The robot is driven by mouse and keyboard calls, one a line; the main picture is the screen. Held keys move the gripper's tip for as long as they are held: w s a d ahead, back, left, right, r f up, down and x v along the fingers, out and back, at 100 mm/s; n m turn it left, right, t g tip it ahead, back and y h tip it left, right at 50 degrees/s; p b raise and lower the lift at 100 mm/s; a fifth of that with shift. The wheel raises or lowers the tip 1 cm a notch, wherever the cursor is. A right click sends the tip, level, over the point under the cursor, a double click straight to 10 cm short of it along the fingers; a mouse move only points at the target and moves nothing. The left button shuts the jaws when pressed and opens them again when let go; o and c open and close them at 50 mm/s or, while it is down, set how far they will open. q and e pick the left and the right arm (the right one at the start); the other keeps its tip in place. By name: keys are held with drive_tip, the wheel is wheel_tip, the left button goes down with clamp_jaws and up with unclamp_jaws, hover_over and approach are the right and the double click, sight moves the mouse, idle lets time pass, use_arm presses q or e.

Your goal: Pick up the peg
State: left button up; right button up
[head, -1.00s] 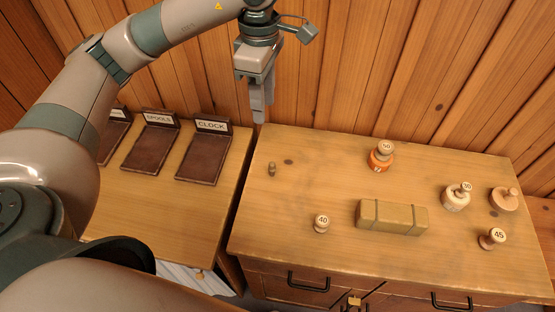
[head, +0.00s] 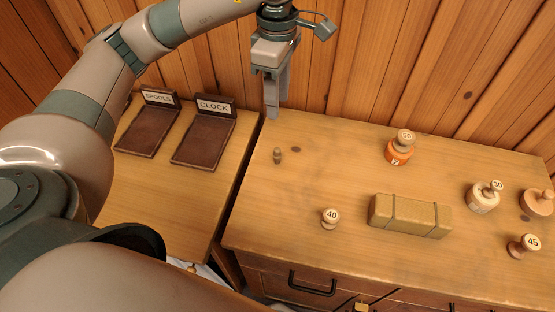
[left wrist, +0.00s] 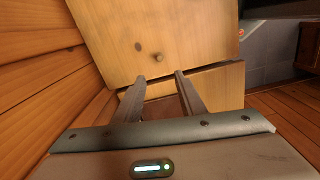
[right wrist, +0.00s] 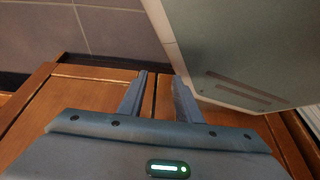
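The peg (head: 278,156) is a small brownish upright piece near the left end of the wooden cabinet top (head: 310,185). It also shows small in the left wrist view (left wrist: 158,58), ahead of the fingers and roughly between their directions. My left gripper (head: 273,108) points down, above and behind the peg in the head view, apart from it. In the left wrist view its two fingers (left wrist: 160,78) are apart with nothing between them. My right gripper is out of the head view; in the right wrist view its fingers (right wrist: 160,76) are apart and empty.
A "40" spool (head: 330,219), an olive box (head: 410,216), an orange "50" spool (head: 399,151), a "30" spool (head: 483,197) and a "45" spool (head: 522,246) stand to the right. Trays labelled SPOOLS (head: 148,132) and CLOCK (head: 203,141) lie on the left table. A plank wall rises behind.

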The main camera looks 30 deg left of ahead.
sight(278, 150)
use_arm(q)
drive_tip(key=shift+f, duration=0.3)
use_arm(e)
drive_tip(key=shift+w+a, duration=0.2)
drive_tip(key=shift+w, duration=0.2)
